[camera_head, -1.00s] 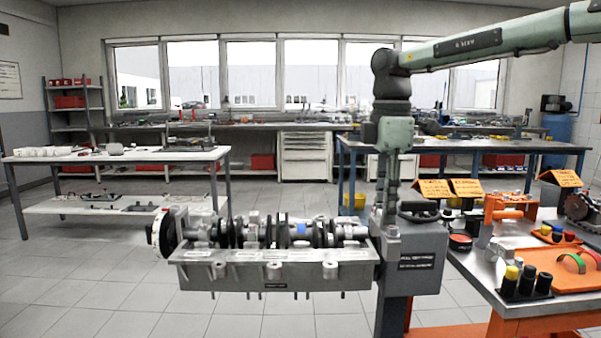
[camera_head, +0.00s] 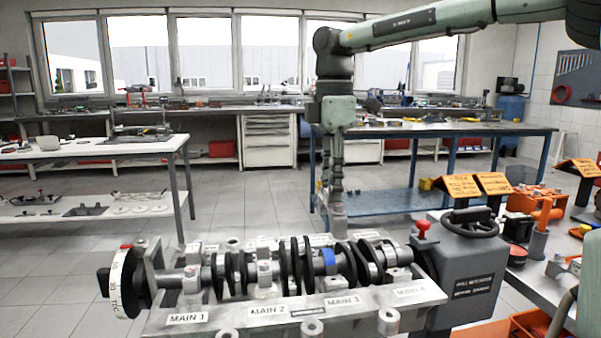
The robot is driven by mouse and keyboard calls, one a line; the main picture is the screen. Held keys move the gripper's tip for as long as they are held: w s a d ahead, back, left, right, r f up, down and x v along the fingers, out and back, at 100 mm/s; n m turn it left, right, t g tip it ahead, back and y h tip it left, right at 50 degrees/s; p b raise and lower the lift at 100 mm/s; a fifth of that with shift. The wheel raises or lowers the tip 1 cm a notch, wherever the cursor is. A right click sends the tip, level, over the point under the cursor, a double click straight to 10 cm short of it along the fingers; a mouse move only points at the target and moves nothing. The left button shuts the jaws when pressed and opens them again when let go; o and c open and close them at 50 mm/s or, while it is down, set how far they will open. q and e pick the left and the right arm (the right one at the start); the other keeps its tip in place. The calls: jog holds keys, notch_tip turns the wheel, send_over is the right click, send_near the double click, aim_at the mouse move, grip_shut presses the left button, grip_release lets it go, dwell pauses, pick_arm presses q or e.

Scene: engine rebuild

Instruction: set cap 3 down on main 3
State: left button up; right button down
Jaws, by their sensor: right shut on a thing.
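My right gripper (camera_head: 335,192) hangs down from above, behind and over the engine block (camera_head: 225,322). It is shut on a small grey piece, cap 3 (camera_head: 338,222), held above the far side of the crankshaft (camera_head: 232,275). The cap is small and partly merges with the fingers. Main 3 is marked by the "MAIN 3" label (camera_head: 342,301) on the near side of the block. Its bearing seat is largely hidden by the crankshaft. The cap is apart from the main 3 label. My left gripper is not in view.
Grey caps stand at main 1 (camera_head: 191,279) and main 2 (camera_head: 264,273). A grey stand with a handwheel (camera_head: 468,222) and red knob (camera_head: 422,226) adjoins the block's right end. A bench with orange trays is at right. A blue-legged table (camera_head: 440,130) stands behind.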

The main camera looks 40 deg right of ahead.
jog(key=shift+w, duration=0.4)
jog(key=shift+s+f, duration=0.3)
jog(key=shift+f, duration=0.65)
notch_tip(320, 180, down, 2)
jog(key=shift+w+f, duration=0.1)
jog(key=shift+f, duration=0.05)
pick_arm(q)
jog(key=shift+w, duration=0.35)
pick_arm(e)
jog(key=shift+f, duration=0.8)
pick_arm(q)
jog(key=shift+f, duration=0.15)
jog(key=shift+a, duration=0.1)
